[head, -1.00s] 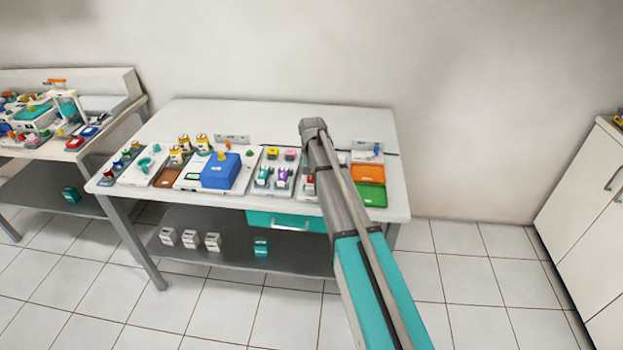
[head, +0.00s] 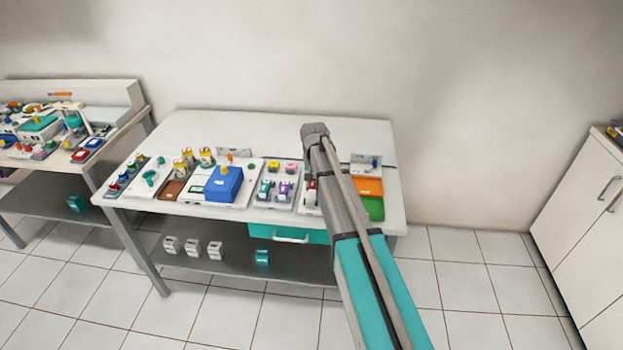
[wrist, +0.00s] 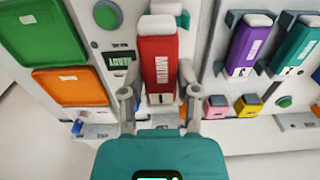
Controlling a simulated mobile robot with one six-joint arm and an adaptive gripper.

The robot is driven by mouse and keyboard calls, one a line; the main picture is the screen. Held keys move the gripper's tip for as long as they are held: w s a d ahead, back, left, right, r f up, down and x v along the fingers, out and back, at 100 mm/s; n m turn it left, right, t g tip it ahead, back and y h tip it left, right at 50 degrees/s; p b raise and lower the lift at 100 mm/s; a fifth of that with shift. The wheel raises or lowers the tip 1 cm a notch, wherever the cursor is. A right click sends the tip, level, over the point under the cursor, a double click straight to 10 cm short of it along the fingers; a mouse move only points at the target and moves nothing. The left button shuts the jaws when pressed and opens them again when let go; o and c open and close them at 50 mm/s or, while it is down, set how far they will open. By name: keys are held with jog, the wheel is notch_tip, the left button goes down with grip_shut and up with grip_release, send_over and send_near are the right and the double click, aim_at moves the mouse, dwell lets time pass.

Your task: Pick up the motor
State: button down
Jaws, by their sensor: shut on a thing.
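The motor (wrist: 158,62) is a red block with a white label and a pale top end. In the wrist view it sits upright in the picture between the two grey fingers of my gripper (wrist: 160,84), which is shut on it. A red patch of the motor (head: 311,190) shows beside my arm in the head view. My arm hides most of my gripper there. I cannot tell whether the motor is clear of its white base.
A purple block (wrist: 249,45) and a teal block (wrist: 298,45) stand to the right in the wrist view. Green (wrist: 38,28) and orange (wrist: 72,85) trays lie to the left. The white table (head: 270,125) is clear along its back. A teal drawer (head: 288,234) hangs below.

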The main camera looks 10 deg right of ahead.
jog(key=s+r+p, duration=0.1)
jog(key=r, duration=0.1)
jog(key=s+r+p, duration=0.1)
jog(key=s+p, duration=0.1)
jog(key=shift+d+r, duration=0.1)
jog(key=shift+r, duration=0.3)
jog(key=s+r+p, duration=0.3)
jog(key=s, duration=0.5)
jog(key=shift+s+d+r, duration=0.25)
jog(key=shift+s+d, duration=0.05)
jog(key=shift+s, duration=0.1)
